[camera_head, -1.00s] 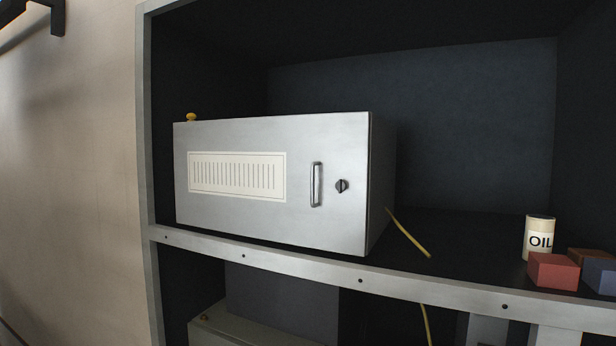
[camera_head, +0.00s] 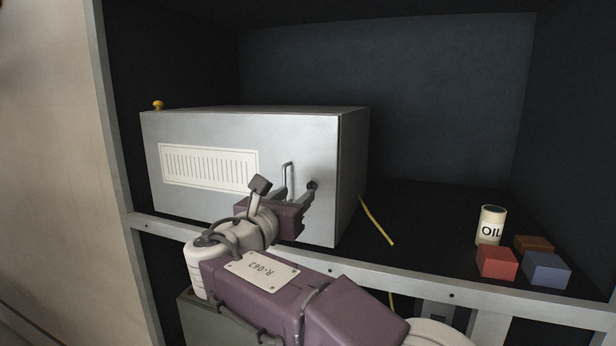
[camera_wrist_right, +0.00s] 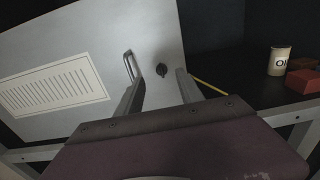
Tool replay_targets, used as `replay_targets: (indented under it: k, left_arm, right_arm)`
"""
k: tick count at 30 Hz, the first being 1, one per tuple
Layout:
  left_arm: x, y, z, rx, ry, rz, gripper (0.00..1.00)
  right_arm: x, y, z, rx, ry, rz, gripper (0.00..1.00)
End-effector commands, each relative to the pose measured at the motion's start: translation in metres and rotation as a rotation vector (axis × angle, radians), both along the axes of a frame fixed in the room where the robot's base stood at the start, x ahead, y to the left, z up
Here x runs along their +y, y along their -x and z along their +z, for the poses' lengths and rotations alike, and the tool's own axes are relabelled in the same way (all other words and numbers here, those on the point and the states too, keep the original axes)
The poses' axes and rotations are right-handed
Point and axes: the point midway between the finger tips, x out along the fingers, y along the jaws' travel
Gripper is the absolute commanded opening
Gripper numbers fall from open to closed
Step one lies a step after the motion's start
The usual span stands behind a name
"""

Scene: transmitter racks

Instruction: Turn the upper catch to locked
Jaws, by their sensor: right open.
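The upper catch (camera_head: 312,184) is a small dark knob on the front of the silver box (camera_head: 210,133), right of its upright handle (camera_head: 288,172). My right gripper (camera_head: 295,192) is open in front of the box. In the right wrist view its fingers (camera_wrist_right: 157,80) stand apart, with the catch (camera_wrist_right: 162,69) showing in the gap between them and the handle (camera_wrist_right: 128,66) by the left finger. I cannot tell whether the fingers touch the catch. The way the catch is turned is too small to read. My left gripper is not in view.
The box stands on the rack shelf, whose pale front edge (camera_head: 400,282) runs below. An oil can (camera_head: 490,225) and red (camera_head: 497,261), blue (camera_head: 546,267) and brown (camera_head: 533,244) blocks stand at right. A yellow cable (camera_head: 376,220) lies beside the box. A greenish box is below.

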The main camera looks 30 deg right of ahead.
Motion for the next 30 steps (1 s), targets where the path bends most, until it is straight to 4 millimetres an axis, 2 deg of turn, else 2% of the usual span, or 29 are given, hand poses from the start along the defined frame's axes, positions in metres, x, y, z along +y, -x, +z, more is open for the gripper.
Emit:
replay_targets:
  k: [3,10,15,22,27,30]
  left_arm:
    - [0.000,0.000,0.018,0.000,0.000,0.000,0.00]
    - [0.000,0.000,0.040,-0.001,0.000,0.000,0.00]
    - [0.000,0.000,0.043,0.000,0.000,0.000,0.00]
    - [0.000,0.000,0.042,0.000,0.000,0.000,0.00]
    - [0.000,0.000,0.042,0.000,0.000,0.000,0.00]
    - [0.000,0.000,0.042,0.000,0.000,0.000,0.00]
  right_arm:
    - [-0.020,-0.015,0.005,0.005,0.002,-0.008,0.44]
    - [-0.053,-0.044,0.004,0.004,0.000,-0.005,0.44]
    - [-0.063,-0.052,0.001,0.002,-0.002,-0.002,0.44]
    - [-0.063,-0.053,-0.001,0.001,-0.003,-0.001,0.44]
    - [-0.063,-0.053,-0.001,0.001,-0.003,-0.001,0.00]
    - [-0.063,-0.053,-0.001,0.001,-0.003,-0.001,0.00]
